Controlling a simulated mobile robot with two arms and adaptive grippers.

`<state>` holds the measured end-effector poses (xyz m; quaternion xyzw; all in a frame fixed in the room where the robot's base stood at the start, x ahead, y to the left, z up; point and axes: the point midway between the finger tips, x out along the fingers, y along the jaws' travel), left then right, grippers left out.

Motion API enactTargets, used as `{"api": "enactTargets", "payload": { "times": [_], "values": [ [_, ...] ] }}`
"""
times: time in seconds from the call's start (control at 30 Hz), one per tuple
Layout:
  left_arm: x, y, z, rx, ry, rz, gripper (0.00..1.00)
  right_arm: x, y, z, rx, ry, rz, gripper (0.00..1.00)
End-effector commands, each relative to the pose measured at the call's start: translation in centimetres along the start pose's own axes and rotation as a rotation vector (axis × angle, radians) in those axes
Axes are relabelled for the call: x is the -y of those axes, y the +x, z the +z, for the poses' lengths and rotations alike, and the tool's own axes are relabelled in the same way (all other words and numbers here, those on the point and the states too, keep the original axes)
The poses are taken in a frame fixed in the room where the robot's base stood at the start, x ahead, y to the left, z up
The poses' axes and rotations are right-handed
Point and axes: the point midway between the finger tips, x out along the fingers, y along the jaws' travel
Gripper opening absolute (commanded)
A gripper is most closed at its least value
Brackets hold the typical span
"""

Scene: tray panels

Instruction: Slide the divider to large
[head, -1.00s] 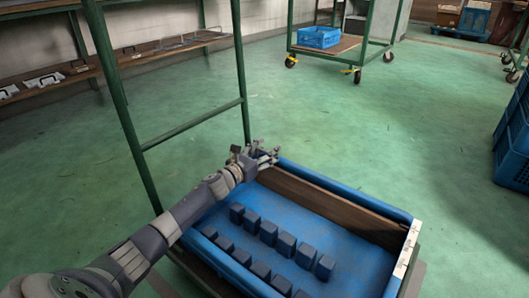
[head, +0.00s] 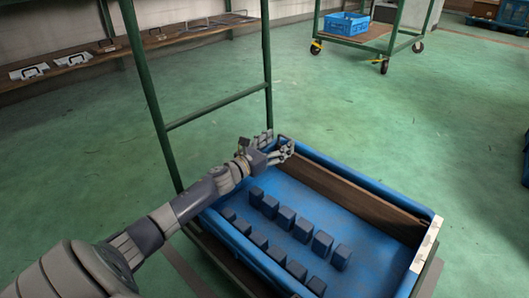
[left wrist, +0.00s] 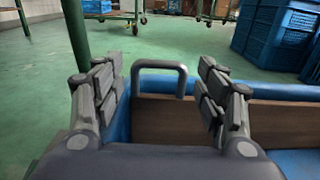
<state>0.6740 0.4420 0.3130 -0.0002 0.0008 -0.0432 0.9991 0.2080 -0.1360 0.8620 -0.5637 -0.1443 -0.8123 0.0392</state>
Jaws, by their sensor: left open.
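The blue tray (head: 385,188) is at the lower right in the head view. The divider, a brown wooden panel (head: 350,200), stands upright along its far long side; it also shows in the left wrist view (left wrist: 180,122). A grey U-shaped handle (left wrist: 160,68) rises at the divider's left end in the left wrist view. My left gripper (head: 281,145) is at the tray's far left corner, open. In the left wrist view its fingers stand on either side of the handle, apart from it. My right gripper is not in view.
Two rows of dark blue blocks (head: 303,230) stand on the tray floor on the near side of the divider. A white marked strip (head: 426,245) lies on the tray's right end. A green frame post (head: 266,70) rises close behind my left gripper.

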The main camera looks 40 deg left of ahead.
Motion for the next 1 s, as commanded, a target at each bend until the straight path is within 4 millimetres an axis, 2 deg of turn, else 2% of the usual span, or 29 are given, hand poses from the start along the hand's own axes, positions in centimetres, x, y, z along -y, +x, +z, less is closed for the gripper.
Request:
{"api": "enactTargets", "payload": {
  "times": [0.2, 0.4, 0.6, 0.9, 0.93, 1.0],
  "values": [
    [0.1, -3.2, -0.1, -0.003, 0.001, -0.001, 0.66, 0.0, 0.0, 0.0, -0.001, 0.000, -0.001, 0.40],
    [0.1, -5.4, -0.1, -0.002, -0.001, -0.001, 0.66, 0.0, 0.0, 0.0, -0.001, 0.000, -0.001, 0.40],
    [0.1, -6.4, 0.0, 0.000, 0.000, -0.001, 0.66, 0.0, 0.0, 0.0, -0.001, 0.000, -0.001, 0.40],
    [0.1, -6.5, 0.0, 0.000, 0.000, -0.001, 0.66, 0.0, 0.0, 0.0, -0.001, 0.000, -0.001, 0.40],
    [0.1, -6.5, 0.0, 0.000, 0.000, -0.001, 0.64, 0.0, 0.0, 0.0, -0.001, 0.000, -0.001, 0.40],
    [0.1, -6.5, 0.2, 0.005, -0.008, -0.002, 0.48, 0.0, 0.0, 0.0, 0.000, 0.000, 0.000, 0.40]
  ]
}}
